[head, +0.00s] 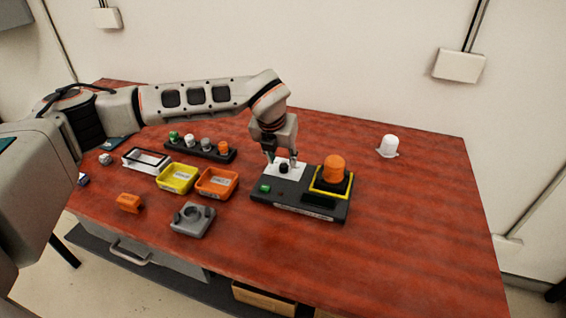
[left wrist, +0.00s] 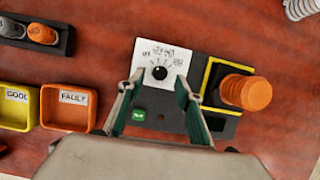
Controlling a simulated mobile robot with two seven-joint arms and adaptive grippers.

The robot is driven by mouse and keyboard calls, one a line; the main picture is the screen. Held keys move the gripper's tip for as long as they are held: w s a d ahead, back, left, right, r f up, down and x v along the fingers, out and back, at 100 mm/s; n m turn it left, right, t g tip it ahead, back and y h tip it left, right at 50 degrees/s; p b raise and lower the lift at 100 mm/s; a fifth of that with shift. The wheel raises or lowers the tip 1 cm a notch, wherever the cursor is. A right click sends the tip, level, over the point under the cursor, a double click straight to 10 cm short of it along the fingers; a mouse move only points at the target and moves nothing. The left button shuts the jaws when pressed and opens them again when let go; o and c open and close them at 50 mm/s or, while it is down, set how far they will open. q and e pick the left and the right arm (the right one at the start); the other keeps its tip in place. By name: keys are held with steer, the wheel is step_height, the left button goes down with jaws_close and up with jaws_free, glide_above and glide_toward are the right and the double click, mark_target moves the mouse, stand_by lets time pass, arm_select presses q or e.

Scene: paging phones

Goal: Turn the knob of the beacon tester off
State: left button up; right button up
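The beacon tester (head: 298,208) is a dark box on the red wooden table, with a white dial plate (left wrist: 165,53) and a small black knob (left wrist: 159,73) on it. An orange beacon (head: 335,168) stands on its right side inside a yellow square frame. A green button (head: 265,188) is at its front left. My left gripper (head: 281,160) is above the dial plate, pointing down. In the left wrist view its two fingers (left wrist: 156,92) are apart, one on each side of the knob, with nothing between them touching it visibly. My right gripper is not in view.
A yellow bin (head: 177,178) and an orange bin (head: 216,183) stand left of the tester. Behind them is a dark rack (head: 200,151) with several coloured caps. A grey fixture (head: 193,219) and an orange block (head: 130,203) lie in front. A white beacon (head: 389,146) stands back right; the table's right is clear.

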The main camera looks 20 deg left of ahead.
arm_select(q)
steer(key=v, duration=0.8)
steer(key=shift+s+r, duration=0.15)
steer(key=shift+r, duration=0.25)
